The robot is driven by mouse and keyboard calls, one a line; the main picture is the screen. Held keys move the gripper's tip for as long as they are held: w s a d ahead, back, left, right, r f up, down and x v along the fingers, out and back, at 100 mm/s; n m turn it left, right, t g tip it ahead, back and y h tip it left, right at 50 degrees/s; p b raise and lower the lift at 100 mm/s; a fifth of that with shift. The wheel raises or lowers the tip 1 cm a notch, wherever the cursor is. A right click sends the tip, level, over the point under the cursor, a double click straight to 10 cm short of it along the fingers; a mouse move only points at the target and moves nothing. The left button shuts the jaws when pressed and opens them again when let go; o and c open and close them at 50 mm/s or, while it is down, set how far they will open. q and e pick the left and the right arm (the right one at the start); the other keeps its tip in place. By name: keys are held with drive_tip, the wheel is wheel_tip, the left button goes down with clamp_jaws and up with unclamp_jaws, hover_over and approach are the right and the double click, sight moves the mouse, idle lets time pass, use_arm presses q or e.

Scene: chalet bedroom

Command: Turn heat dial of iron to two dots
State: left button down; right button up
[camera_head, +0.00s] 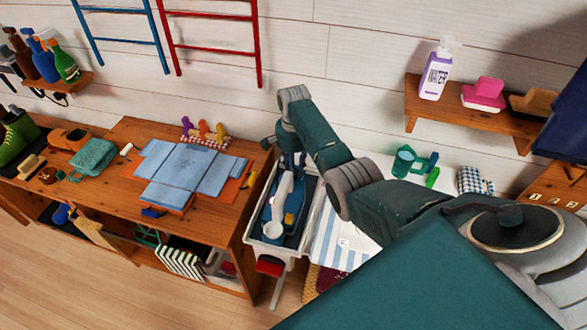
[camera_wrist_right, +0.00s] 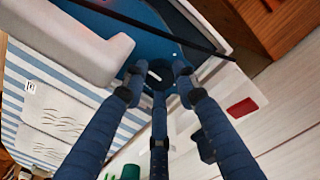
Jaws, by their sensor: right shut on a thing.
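The iron (camera_head: 282,190), blue with a white handle, lies in a white-rimmed tray at the right end of the wooden bench. Its pale handle (camera_wrist_right: 85,48) and blue body show large in the right wrist view. The heat dial (camera_wrist_right: 155,74) is a dark round knob with a short white mark. My right gripper (camera_wrist_right: 157,88) has its three blue fingers closed around this dial. In the head view the right gripper (camera_head: 292,160) points down at the iron, partly hidden by the wrist. Dots on the dial are too small to tell. My left gripper is out of view.
A wooden bench (camera_head: 120,215) with folded blue cloth (camera_head: 185,175) stands left of the tray. A blue-striped ironing board cover (camera_head: 345,240) lies right of it. A black cord crosses near the iron in the wrist view.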

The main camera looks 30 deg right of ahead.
drive_tip(key=shift+w+r, duration=0.1)
drive_tip(key=o, duration=1.1)
drive_tip(key=shift+c, duration=0.2)
drive_tip(key=shift+o, duration=0.5)
wheel_tip(320, 180, up, 8)
drive_tip(key=shift+d, duration=0.1)
